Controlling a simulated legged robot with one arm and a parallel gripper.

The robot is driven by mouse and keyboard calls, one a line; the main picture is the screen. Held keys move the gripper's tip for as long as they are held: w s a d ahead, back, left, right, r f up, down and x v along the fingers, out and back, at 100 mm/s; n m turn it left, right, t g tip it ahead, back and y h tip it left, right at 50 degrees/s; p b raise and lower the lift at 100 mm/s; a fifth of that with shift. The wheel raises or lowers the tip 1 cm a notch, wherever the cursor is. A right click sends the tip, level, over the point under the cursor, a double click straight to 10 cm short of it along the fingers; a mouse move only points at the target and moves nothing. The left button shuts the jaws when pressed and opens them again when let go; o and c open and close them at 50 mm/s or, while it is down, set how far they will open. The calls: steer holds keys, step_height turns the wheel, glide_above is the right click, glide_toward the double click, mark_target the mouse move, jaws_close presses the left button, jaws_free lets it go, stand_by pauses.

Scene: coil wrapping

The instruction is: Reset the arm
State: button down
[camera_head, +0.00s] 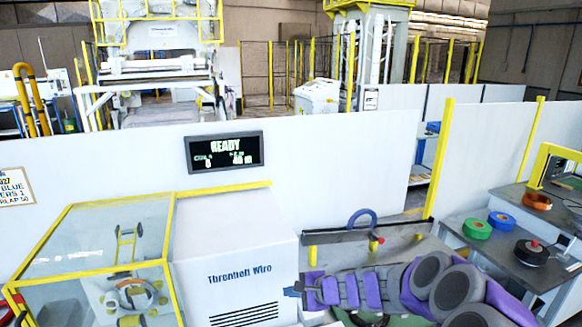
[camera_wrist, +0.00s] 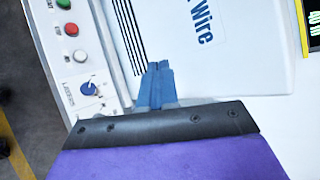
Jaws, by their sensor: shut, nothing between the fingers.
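My arm, purple and grey, lies across the lower right of the head view. My gripper (camera_head: 289,292) points left there, near the lower right side of the white machine cabinet (camera_head: 235,245) with blue lettering. In the wrist view, my gripper's blue-grey fingers (camera_wrist: 158,68) are together, with nothing between them. Beyond them are the cabinet's top (camera_wrist: 230,60), its black vent slots and a control panel (camera_wrist: 75,45) with green, red and white buttons and a blue knob. The fingers look apart from the panel; the exact gap cannot be told.
A yellow-framed clear enclosure (camera_head: 120,225) stands left of the cabinet. A display (camera_head: 224,151) reading READY hangs on the white partition (camera_head: 330,155).

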steer(key=s+a+r+n+g+h, duration=0.1)
steer(key=s+a+r+n+g, duration=0.3)
steer(key=s, duration=0.7)
steer(key=s+d+r+n+g, duration=0.15)
steer(key=s+r+n, duration=0.4)
steer(key=s, duration=0.55)
steer(key=s+d+f+n+g+h, duration=0.1)
steer(key=s+d+h, duration=0.3)
steer(key=s+d, duration=0.4)
steer(key=s+d+f+n+g+h, duration=0.1)
steer(key=s+d+h, duration=0.3)
steer(key=s+d, duration=0.4)
steer(key=s+n+g, duration=0.1)
steer(key=s, duration=0.6)
steer(key=shift+s+d+f+n, duration=0.15)
steer(key=shift+s+d+n, duration=0.1)
steer(key=shift+s+n, duration=0.1)
